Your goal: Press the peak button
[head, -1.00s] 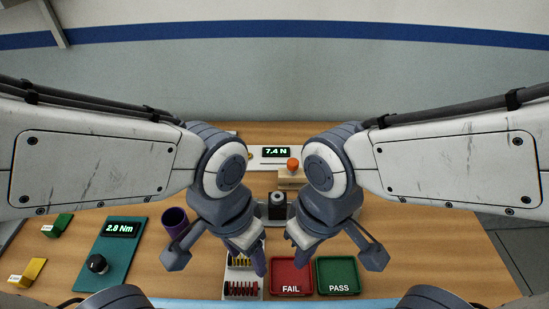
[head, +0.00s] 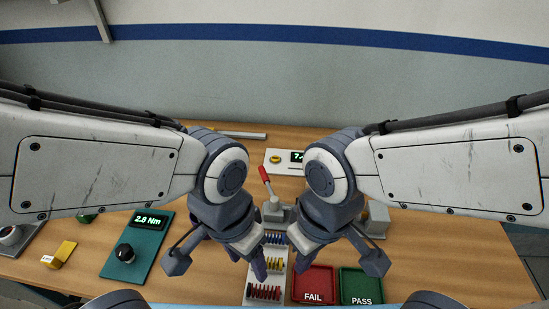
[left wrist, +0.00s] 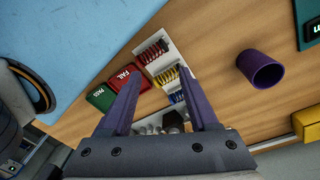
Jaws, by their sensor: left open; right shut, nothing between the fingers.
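A pale panel (head: 277,168) stands at the back of the bench, with a small yellow button (head: 275,158) at its left part. I cannot read a label on the button. A dark display (head: 297,156) with green digits is beside it, partly hidden by my right arm. My left gripper (head: 254,264) hangs in front of the rack, well short of the panel; it also shows in the left wrist view (left wrist: 161,90), open and empty with purple fingers apart. My right gripper (head: 297,259) hangs just right of it, shut and empty, touching nothing that I can see.
A red-handled lever (head: 265,174) rises behind the grippers. A rack (head: 250,290) of coloured parts, a red FAIL tray (head: 315,279) and a green PASS tray (head: 360,284) lie in front. A teal torque panel (head: 148,240) is left. A purple cup (left wrist: 261,69) stands near the rack.

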